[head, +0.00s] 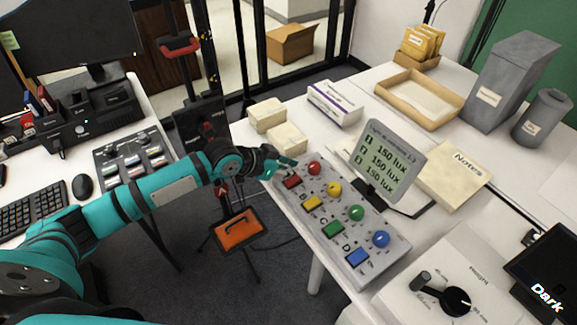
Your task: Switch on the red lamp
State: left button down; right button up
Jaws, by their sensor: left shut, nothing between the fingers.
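A light grey control panel (325,215) lies on the white table with rows lettered down its face. Its top row has a round red piece (314,168) and a square red piece (292,182). Yellow, green and blue pairs follow below. I cannot tell from this view whether any of them is lit. My left gripper (286,164) is shut and empty at the panel's upper left corner. It is just above and left of the square red piece; I cannot tell whether it touches the panel. My right gripper is not in view.
A grey display (390,161) reading "150 lux" stands right of the panel. White boxes (279,138) sit behind the gripper. A Notes box (454,175) and a tray (419,99) lie further right. A height dial unit (440,290) and a dark screen (548,285) stand in front.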

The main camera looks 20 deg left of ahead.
pick_arm(q)
jog(key=shift+b+v, duration=0.5)
jog(key=shift+v, duration=0.65)
jog(key=v, duration=0.8)
jog(key=shift+s+b, duration=0.15)
jog(key=shift+b, duration=0.25)
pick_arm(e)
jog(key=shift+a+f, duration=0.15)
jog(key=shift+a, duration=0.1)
pick_arm(q)
jog(key=b, duration=0.2)
jog(key=w+b, duration=0.1)
jog(key=b, duration=0.1)
jog(key=shift+w+d+r+t, duration=0.1)
jog(key=shift+d+r+t, duration=0.2)
jog(key=shift+d, duration=0.1)
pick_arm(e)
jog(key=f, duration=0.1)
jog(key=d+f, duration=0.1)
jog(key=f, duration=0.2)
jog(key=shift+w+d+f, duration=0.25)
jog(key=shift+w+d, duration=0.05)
